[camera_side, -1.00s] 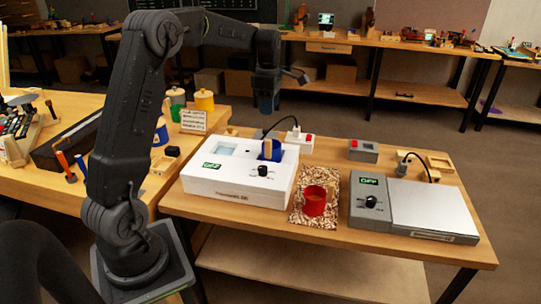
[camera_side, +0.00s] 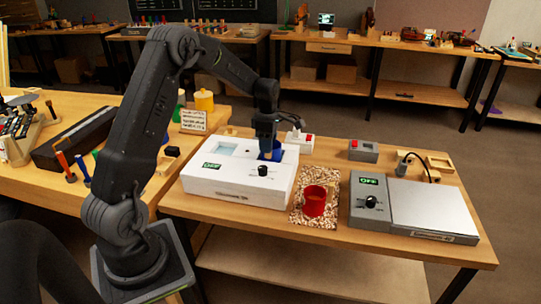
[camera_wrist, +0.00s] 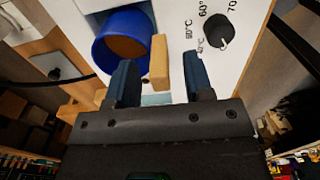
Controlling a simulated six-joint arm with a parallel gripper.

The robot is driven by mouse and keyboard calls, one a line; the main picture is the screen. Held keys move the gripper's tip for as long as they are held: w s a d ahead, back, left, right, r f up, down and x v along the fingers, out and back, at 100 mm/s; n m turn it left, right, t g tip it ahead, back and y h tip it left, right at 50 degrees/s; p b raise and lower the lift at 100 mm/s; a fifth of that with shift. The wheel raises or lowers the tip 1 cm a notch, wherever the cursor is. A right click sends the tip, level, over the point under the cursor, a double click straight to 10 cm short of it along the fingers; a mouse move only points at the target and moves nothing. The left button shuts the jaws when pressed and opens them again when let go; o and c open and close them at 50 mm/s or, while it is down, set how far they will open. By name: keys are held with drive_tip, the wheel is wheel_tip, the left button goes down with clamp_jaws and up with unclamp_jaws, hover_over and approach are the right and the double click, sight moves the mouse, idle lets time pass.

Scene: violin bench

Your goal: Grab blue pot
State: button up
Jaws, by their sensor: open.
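The blue pot (camera_side: 278,155) sits in the right-hand opening of the white heating unit (camera_side: 225,189). In the wrist view the blue pot (camera_wrist: 103,54) is at the upper left, with brown contents inside. Its upright wooden handle (camera_wrist: 159,62) stands between my fingers. My gripper (camera_side: 267,158) is lowered over the pot. Its dark blue fingers (camera_wrist: 161,70) are open, one on each side of the handle, with gaps visible on both sides. In the side view the gripper hides part of the pot and handle.
A red pot (camera_side: 314,201) stands on a speckled mat (camera_side: 301,219) to the right. A grey hotplate unit (camera_side: 432,208) is further right. A small grey box with a red button (camera_side: 364,151) and a white one (camera_side: 300,141) are behind. The unit's dial (camera_wrist: 220,31) is near the right finger.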

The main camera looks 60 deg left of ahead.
drive_tip(key=shift+f, duration=0.45)
clamp_jaws()
